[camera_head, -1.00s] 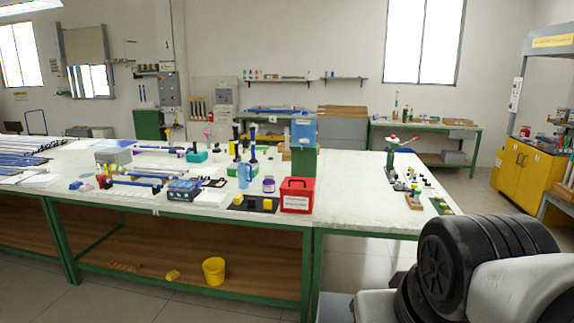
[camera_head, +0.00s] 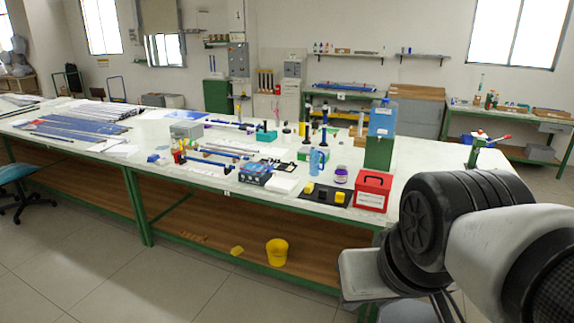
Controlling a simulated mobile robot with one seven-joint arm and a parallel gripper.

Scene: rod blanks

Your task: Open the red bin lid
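The red bin (camera_head: 372,191) stands on the white worktop near its front edge, right of the middle. It is a red box with a white label on its front. Its red lid (camera_head: 374,178) looks shut and has a dark handle on top. Part of my arm shows at the lower right, in front of the bench and to the right of the bin. My gripper is outside the frame.
A black mat (camera_head: 325,194) with yellow blocks lies left of the bin, with a purple-labelled jar (camera_head: 341,175) behind it. A green stand with a blue container (camera_head: 382,120) rises behind the bin.

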